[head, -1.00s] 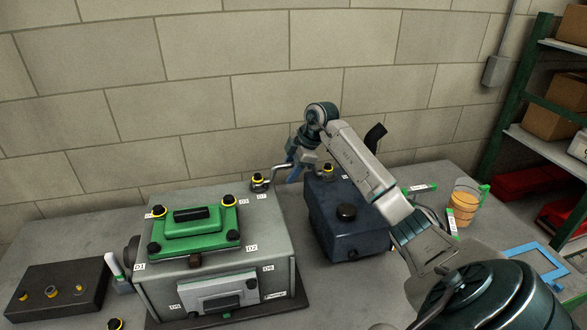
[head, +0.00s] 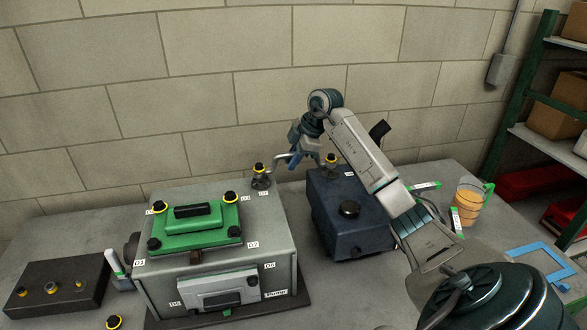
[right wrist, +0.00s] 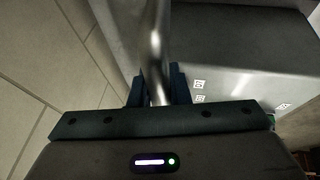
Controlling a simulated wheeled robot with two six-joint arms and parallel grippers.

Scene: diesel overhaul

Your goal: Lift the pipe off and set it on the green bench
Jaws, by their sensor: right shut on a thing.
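The bent metal pipe (head: 279,158) spans between the grey pump housing (head: 218,190) and the dark blue box (head: 340,228), with a yellow-ringed black fitting at each end. My right gripper (head: 295,159) is shut on the pipe's middle. In the right wrist view the shiny pipe (right wrist: 157,50) runs between the two fingers (right wrist: 157,88). The pipe's left end appears raised slightly above the housing; the exact gap at either end is hard to tell. My left gripper is not in view. No green bench shows.
A green cover with dark knobs (head: 195,231) sits on the grey housing. A dark block with fittings (head: 57,285) lies at left. An orange-filled beaker (head: 468,203) and a blue frame (head: 540,258) are at right. A block wall stands close behind.

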